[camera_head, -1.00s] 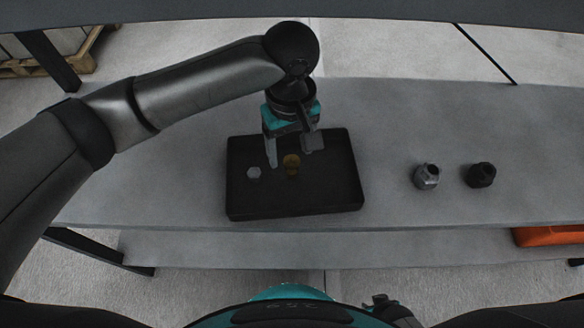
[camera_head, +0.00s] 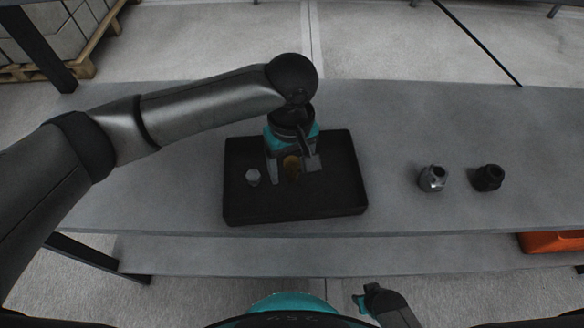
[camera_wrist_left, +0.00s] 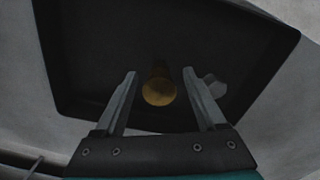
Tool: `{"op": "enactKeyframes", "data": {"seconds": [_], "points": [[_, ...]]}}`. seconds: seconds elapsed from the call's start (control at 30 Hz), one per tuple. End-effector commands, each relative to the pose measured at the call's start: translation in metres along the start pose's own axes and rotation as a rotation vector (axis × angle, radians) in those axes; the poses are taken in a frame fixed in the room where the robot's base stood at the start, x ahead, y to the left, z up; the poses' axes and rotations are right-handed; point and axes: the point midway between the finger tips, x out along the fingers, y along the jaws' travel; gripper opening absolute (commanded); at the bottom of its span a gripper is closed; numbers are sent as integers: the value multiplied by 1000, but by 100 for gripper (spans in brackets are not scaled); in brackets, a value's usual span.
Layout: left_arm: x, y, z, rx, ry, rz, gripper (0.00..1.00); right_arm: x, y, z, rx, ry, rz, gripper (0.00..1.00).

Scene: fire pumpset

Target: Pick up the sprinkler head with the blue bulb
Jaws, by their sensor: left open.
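A brass-coloured sprinkler head (camera_head: 291,165) stands in the black tray (camera_head: 338,205), right of a small light grey piece (camera_head: 252,177). No blue bulb can be made out on either piece. My left gripper (camera_head: 292,174) is open and points down into the tray, with one finger on each side of the brass head. The left wrist view shows the brass head (camera_wrist_left: 158,92) between the open fingers (camera_wrist_left: 160,76), with a gap on both sides. The grey piece (camera_wrist_left: 215,84) is partly behind a finger there. My right gripper (camera_head: 366,299) shows small at the bottom edge.
A silver-grey fitting (camera_head: 432,179) and a black fitting (camera_head: 488,178) stand on the grey table (camera_head: 400,125) right of the tray. An orange object (camera_head: 552,243) lies on the lower shelf at the right. The table between tray and fittings is clear.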

Motion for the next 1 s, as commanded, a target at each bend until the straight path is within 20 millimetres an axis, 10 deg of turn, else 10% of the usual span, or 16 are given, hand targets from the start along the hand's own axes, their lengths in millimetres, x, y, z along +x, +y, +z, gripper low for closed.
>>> {"op": "enactKeyframes", "data": {"seconds": [0.73, 1.0], "points": [[0, 0, 0, 0, 0, 0, 1, 0, 0, 0, 0, 0, 0, 50], [0, 0, 0, 0, 0, 1, 0, 0, 0, 1, 0, -1, 0, 50]]}}
